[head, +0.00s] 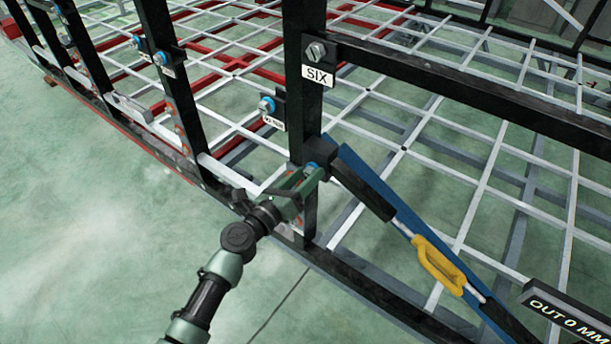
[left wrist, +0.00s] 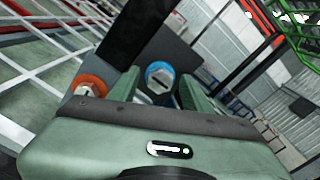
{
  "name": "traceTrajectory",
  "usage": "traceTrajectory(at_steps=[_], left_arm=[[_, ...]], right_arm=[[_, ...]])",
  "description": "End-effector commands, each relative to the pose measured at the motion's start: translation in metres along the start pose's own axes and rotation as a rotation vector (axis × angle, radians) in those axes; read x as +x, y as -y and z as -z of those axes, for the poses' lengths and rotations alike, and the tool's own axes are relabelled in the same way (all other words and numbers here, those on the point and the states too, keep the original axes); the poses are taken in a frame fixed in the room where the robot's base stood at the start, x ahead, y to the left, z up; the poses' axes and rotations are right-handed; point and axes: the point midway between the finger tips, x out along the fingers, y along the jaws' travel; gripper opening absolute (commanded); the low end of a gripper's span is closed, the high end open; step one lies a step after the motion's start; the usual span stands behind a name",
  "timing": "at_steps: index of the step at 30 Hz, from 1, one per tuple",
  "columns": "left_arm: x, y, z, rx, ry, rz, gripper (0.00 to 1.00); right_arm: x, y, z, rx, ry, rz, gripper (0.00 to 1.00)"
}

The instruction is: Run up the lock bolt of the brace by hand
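The brace (head: 375,193) slopes down to the right from the black upright post, with a blue bar, a black sleeve and a yellow handle (head: 437,264). A bolt with a blue collar (head: 312,168) sits at its upper end, by the post. My left gripper (head: 308,180) is at this bolt. In the left wrist view the blue-collared bolt (left wrist: 160,77) shows between the two green fingers (left wrist: 163,90), which stand apart. A narrow gap shows beside the bolt; whether either finger touches it I cannot tell. My right gripper is not in view.
An orange-collared bolt (left wrist: 90,85) is left of the fingers. A tag reading SIX (head: 318,75) hangs on the post under a grey bolt (head: 316,51). Another blue-collared bolt (head: 267,105) is nearby. A sign (head: 565,312) reads OUT 0 MM. Open floor (head: 90,230) lies left.

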Motion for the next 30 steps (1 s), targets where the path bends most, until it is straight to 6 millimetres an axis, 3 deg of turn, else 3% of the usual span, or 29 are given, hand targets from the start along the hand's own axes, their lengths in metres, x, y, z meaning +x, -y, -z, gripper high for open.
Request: traceTrajectory(at_steps=[1, 5, 17, 30], left_arm=[[0.0, 0.0, 0.0, 0.0, 0.0, 0.0, 0.35], [0.0, 0.0, 0.0, 0.0, 0.0, 0.0, 0.0], [0.0, -0.001, 0.001, 0.055, 0.0, 0.0, 0.0], [-0.001, -0.001, 0.002, 0.394, 0.0, -0.001, 0.0]], right_arm=[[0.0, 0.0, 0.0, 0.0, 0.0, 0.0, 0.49], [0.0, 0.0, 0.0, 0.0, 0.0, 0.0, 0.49], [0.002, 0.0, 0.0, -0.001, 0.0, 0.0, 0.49], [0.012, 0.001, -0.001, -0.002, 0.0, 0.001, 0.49]])
